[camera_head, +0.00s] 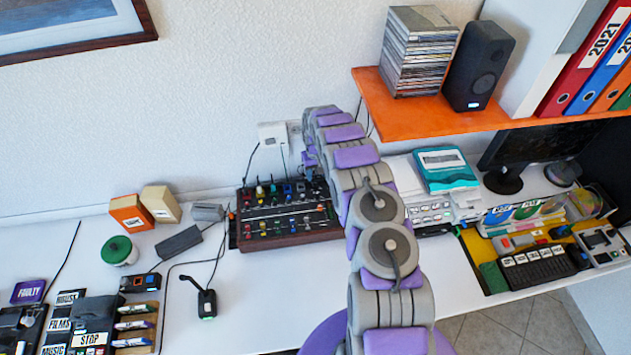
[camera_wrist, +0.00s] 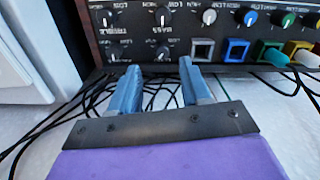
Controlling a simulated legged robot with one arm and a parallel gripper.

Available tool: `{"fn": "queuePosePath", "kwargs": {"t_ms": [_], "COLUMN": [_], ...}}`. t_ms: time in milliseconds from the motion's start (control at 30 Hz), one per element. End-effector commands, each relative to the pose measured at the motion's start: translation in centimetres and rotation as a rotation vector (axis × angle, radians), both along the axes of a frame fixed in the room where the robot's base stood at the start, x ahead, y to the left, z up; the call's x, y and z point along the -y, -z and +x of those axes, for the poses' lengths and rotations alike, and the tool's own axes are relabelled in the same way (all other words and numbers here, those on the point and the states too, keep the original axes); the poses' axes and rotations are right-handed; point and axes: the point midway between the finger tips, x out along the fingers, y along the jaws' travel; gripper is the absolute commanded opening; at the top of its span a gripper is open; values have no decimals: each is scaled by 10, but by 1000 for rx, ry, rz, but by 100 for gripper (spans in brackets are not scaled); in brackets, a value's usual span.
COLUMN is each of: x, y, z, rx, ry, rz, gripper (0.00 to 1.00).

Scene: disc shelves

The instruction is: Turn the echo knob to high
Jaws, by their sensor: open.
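The control panel (camera_head: 292,238), a dark box with a wooden side and rows of coloured knobs, stands on the white desk against the wall. In the wrist view the panel (camera_wrist: 134,34) fills the top, its labels upside down. A white knob (camera_wrist: 209,17), a blue knob (camera_wrist: 249,18) and a green knob (camera_wrist: 288,20) sit farther right. I cannot read an echo label. My gripper (camera_wrist: 158,66) has blue fingers, open and empty, just short of the panel's lower edge. The arm hides its end in the head view.
Black cables (camera_wrist: 75,103) lie under and around my gripper. A orange shelf (camera_head: 430,118) with CDs and a speaker (camera_head: 479,66) overhangs to the right. A teal device (camera_head: 444,168) is right of the arm. Clear desk lies in front of the panel.

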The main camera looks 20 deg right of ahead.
Motion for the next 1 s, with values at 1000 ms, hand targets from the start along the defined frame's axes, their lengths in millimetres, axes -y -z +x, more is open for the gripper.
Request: {"fn": "queuePosePath", "kwargs": {"t_ms": [1000], "x": [0], "y": [53], "z": [1], "rx": [3], "ry": [-1], "rz": [-1], "gripper": [29]}}
